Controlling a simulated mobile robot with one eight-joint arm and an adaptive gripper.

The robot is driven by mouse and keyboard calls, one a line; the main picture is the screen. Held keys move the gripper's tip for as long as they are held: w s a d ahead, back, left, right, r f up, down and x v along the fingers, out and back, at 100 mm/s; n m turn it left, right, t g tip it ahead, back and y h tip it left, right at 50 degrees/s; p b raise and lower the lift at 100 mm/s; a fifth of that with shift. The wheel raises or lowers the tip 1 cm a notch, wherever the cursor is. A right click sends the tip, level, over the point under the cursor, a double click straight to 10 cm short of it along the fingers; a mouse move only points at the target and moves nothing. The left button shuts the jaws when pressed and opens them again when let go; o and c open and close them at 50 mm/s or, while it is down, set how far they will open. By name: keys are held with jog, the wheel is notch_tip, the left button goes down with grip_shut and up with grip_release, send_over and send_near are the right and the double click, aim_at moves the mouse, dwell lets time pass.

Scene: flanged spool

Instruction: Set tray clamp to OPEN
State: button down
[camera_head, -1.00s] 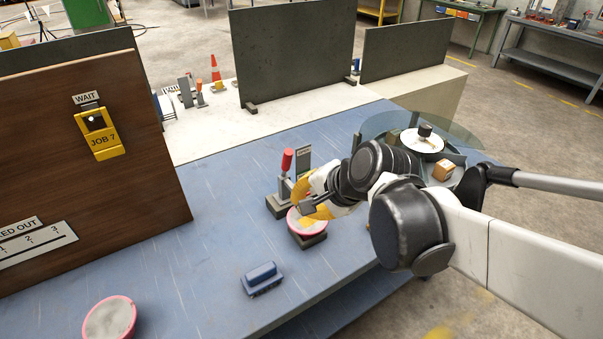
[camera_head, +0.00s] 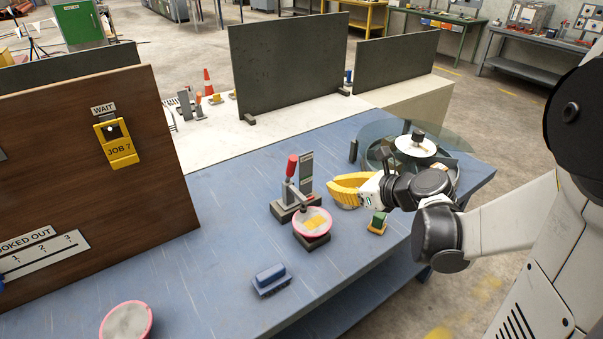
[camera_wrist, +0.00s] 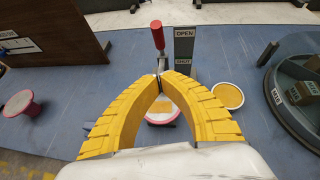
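The tray clamp has an upright red handle (camera_head: 292,166) on a grey base (camera_head: 292,211), beside a grey label post (camera_head: 306,172). A pink-rimmed spool (camera_head: 312,222) with a yellow patch sits on a dark block just in front of the clamp. My gripper (camera_head: 333,183) is right of the clamp, apart from it. Its yellow fingers (camera_wrist: 162,75) meet at the tips with nothing visible held.
A blue block (camera_head: 270,278) and another pink-rimmed spool (camera_head: 126,321) lie on the blue table nearer the front. A small green-topped block (camera_head: 377,222) is below my gripper. A glass-covered round turntable (camera_head: 415,145) stands right. A brown board (camera_head: 90,190) bounds the left.

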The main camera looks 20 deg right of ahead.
jog(key=b, duration=0.3)
send_near(292, 173)
notch_tip(292, 173, down, 5)
jog(key=w, duration=0.1)
jog(key=w+a, duration=0.1)
jog(key=w+a+r, duration=0.1)
jog(key=shift+w+r+b, duration=0.1)
jog(key=shift+w+b, duration=0.2)
jog(key=shift+b, duration=0.05)
jog(key=shift+w+a+r, duration=0.3)
jog(key=shift+w+r, duration=0.05)
jog(key=shift+w, duration=0.3)
jog(key=shift+d, duration=0.1)
